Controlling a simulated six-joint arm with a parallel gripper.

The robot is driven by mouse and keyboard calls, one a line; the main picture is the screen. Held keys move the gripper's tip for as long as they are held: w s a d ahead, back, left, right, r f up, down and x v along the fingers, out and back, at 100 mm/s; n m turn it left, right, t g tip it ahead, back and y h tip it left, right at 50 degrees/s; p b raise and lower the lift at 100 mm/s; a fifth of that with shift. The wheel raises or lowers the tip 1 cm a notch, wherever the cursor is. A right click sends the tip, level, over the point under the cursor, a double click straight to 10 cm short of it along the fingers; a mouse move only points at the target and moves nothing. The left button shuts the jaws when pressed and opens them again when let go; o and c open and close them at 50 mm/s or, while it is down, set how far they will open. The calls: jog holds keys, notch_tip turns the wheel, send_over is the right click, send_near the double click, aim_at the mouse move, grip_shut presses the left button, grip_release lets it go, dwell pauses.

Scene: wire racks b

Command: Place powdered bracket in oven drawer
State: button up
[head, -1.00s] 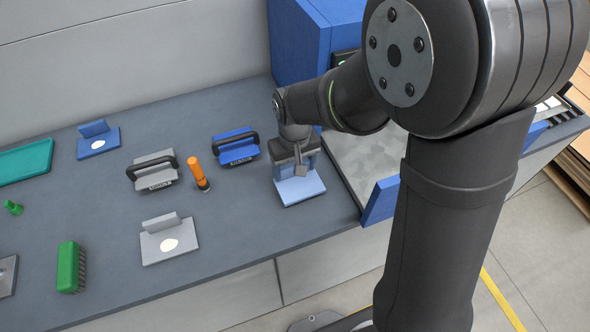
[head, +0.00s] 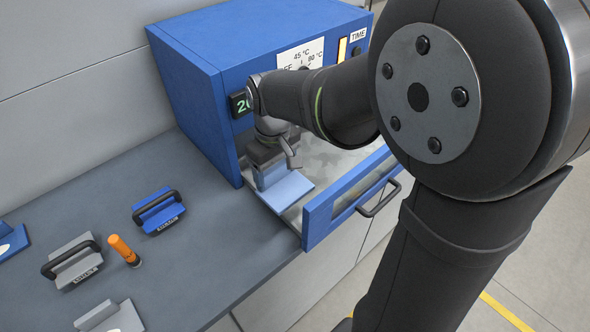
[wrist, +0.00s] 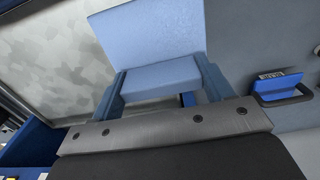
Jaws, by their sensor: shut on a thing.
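The pale blue powdered bracket (head: 287,190), an L-shaped plate with an upright flange, is held in my gripper (head: 270,178). In the wrist view, the fingers of my gripper (wrist: 161,85) are shut on the flange of the bracket (wrist: 148,32). The blue oven (head: 185,75) has its drawer (head: 318,222) pulled out, with a grey mottled floor that also shows in the wrist view (wrist: 60,50). The bracket is over the drawer's left side, its plate roughly level. I cannot tell its exact height above the floor. My arm hides part of the drawer and oven front.
The bench directly beside the drawer is clear.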

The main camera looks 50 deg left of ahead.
jog(key=w+a, duration=0.2)
jog(key=w, duration=1.3)
send_over(315, 172)
notch_tip(315, 172, down, 5)
jog(key=shift+f, duration=2.15)
jog(key=shift+f, duration=0.15)
jog(key=o, duration=1.2)
jog(key=shift+o, duration=0.2)
notch_tip(315, 172, up, 12)
jog(key=shift+r, duration=0.2)
